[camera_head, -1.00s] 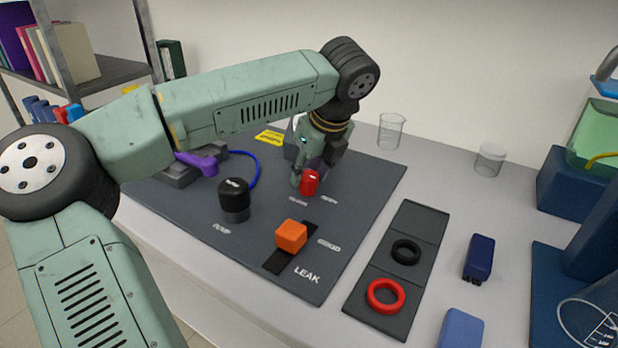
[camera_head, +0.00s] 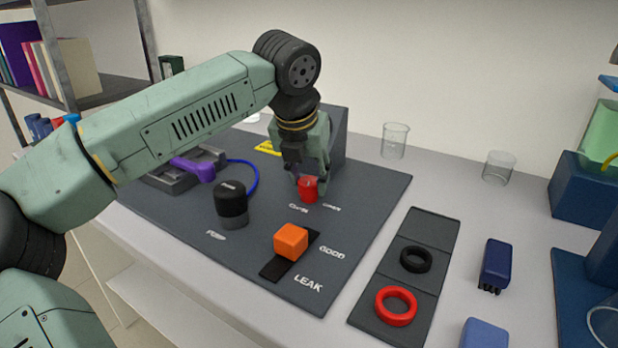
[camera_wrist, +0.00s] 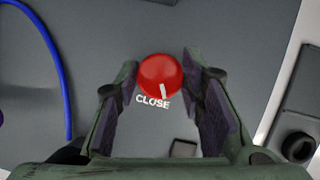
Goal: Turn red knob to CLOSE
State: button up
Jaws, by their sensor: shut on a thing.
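The red knob (camera_head: 308,190) stands on the dark panel (camera_head: 370,190), in front of a grey block. The CLOSE label (camera_head: 298,208) and OPEN label (camera_head: 332,208) are printed in front of it. In the wrist view the knob (camera_wrist: 158,72) shows from above, and its white pointer line (camera_wrist: 163,91) points toward the right end of the word CLOSE (camera_wrist: 152,102). My gripper (camera_head: 309,181) reaches down from above and is shut on the knob, with a finger on each side (camera_wrist: 160,66). OPEN does not show in the wrist view.
A black knob (camera_head: 231,203) stands left of the red knob. An orange block (camera_head: 291,241) sits on a black slot by GOOD and LEAK. A tray with black and red rings (camera_head: 396,306) lies right. A purple lever (camera_head: 195,168) and blue tube are left.

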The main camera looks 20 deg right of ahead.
jog(key=m+g+h+p, duration=0.1)
jog(key=m, duration=0.4)
jog(key=shift+m+g, duration=0.3)
dwell(0.4)
jog(key=o, duration=1.1)
jog(key=shift+o, duration=0.2)
jog(key=shift+a+r, duration=0.1)
jog(key=v, duration=1.2)
jog(key=shift+a, duration=0.1)
